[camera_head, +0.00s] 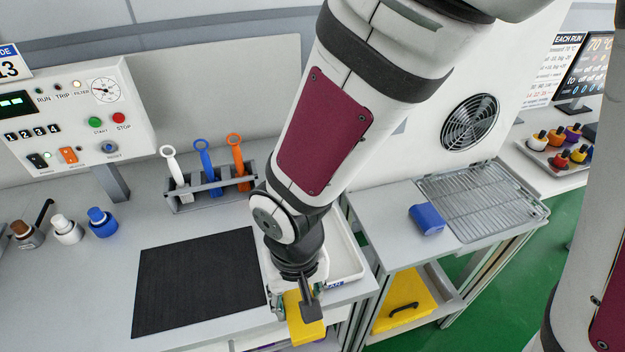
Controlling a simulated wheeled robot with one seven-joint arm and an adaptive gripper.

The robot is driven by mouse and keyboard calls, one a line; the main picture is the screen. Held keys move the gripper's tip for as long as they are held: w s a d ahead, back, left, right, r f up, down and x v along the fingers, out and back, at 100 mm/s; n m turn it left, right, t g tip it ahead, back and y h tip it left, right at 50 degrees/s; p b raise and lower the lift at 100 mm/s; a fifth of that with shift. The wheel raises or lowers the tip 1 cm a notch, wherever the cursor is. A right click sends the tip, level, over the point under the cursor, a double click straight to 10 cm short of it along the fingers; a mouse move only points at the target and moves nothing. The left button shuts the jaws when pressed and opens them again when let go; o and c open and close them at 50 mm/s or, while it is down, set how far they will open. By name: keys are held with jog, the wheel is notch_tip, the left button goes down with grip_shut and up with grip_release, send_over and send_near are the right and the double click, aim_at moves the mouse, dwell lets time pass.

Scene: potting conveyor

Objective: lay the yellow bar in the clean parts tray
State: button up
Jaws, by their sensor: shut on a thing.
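My gripper (295,306) points down at the front edge of the bench, right of the black mat. It is shut on the yellow bar (304,332), which extends toward the bottom of the picture. A white tray (352,262) with a small blue label lies behind my gripper and wrist; I take it as the clean parts tray, but the label is not readable. My arm hides much of the tray's left side and inside. I cannot tell the bar's height or whether it touches the tray's rim.
A black mat (198,282) lies left of my gripper. A tool rack (212,193) and several bottles stand behind and left. A cart to the right holds a wire rack (480,200), a blue block (427,219) and, below, a yellow case (403,301).

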jog(key=w+d, duration=0.1)
jog(key=w, duration=0.3)
jog(key=w+f, duration=0.1)
jog(key=w, duration=0.4)
jog(key=w+d, duration=0.1)
jog(key=w, duration=0.4)
jog(key=shift+w+d+f+p, duration=0.2)
jog(key=shift+d+f+p, duration=0.05)
jog(key=shift+d+p, duration=0.1)
jog(key=shift+f, duration=1.7)
jog(key=shift+f, duration=0.1)
jog(key=o, duration=1.2)
jog(key=shift+o, duration=0.2)
notch_tip(320, 180, up, 12)
jog(key=s+d+r+m+t, duration=0.1)
jog(key=s+d+r, duration=0.2)
jog(key=d+r, duration=0.3)
jog(key=s+d+r+m+t, duration=0.1)
jog(key=s+d+r+t, duration=0.15)
jog(key=d+r, duration=0.4)
jog(key=s+d+r, duration=0.2)
jog(key=s+d, duration=0.1)
jog(key=s, duration=0.2)
jog(key=s+d+r+m+t, duration=0.1)
jog(key=s+d+r, duration=0.1)
jog(key=s, duration=0.3)
jog(key=shift+s+d+r, duration=0.3)
jog(key=shift+s+d, duration=0.05)
jog(key=shift+d, duration=0.1)
